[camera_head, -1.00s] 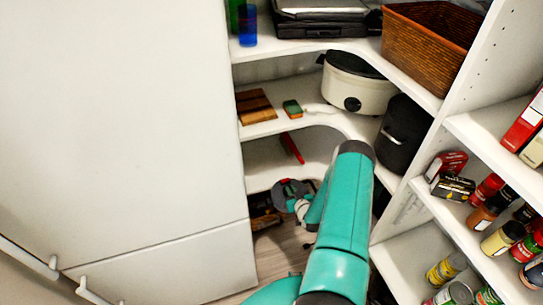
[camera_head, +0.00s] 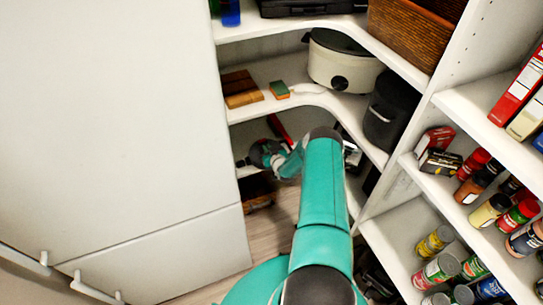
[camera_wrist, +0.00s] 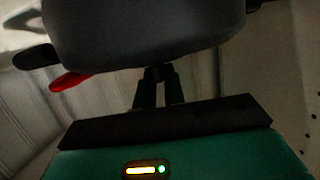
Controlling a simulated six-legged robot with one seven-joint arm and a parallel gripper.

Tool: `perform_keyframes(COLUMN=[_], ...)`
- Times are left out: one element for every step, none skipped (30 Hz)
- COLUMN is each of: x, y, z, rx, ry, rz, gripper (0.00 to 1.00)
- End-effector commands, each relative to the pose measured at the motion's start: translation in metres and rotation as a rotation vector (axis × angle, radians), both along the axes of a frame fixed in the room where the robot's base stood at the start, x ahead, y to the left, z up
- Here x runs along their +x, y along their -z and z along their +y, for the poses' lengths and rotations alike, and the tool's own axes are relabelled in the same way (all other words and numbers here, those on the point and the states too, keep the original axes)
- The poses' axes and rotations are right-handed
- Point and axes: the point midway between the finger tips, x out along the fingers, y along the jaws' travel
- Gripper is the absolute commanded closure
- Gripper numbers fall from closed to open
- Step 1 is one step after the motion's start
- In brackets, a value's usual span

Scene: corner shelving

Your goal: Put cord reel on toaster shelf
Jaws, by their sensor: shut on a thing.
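The shelf above holds wooden blocks (camera_head: 241,88), a sponge (camera_head: 279,90), a white cooker (camera_head: 342,70) and a black canister (camera_head: 385,112). Cans and jars fill the right shelves. A dark item (camera_head: 258,194) is below.

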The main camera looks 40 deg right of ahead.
Motion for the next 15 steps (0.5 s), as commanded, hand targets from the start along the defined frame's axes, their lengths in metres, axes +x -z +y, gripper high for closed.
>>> perform_keyframes(x=[0.005, 0.006, 0.008, 0.011, 0.014, 0.019, 0.023, 0.027, 0.031, 0.035, 0.038, 0.041, 0.041, 0.04, 0.04], y=[-0.003, -0.003, -0.003, -0.003, -0.003, -0.003, -0.003, -0.004, -0.003, -0.003, -0.003, -0.003, -0.001, 0.001, 0.002], z=[-0.002, -0.002, -0.003, -0.004, -0.005, -0.006, -0.007, -0.008, -0.009, -0.01, -0.011, -0.012, -0.012, -0.012, -0.012], rx=[-0.004, -0.003, -0.004, -0.005, -0.004, -0.003, -0.004, -0.003, -0.003, -0.004, -0.004, -0.004, -0.004, -0.002, -0.003], ry=[0.0, 0.001, 0.001, 0.001, 0.001, 0.002, 0.002, 0.002, 0.002, 0.002, 0.002, 0.001, 0.003, 0.003, 0.003], rz=[-0.006, -0.006, -0.007, -0.008, -0.007, -0.007, -0.009, -0.01, -0.009, -0.009, -0.008, -0.007, -0.006, -0.006, -0.007], gripper=[1.0, 1.0, 1.0, 1.0, 1.0, 1.0, 1.0, 1.0, 1.0, 1.0, 1.0, 1.0, 1.0, 1.0, 1.0])
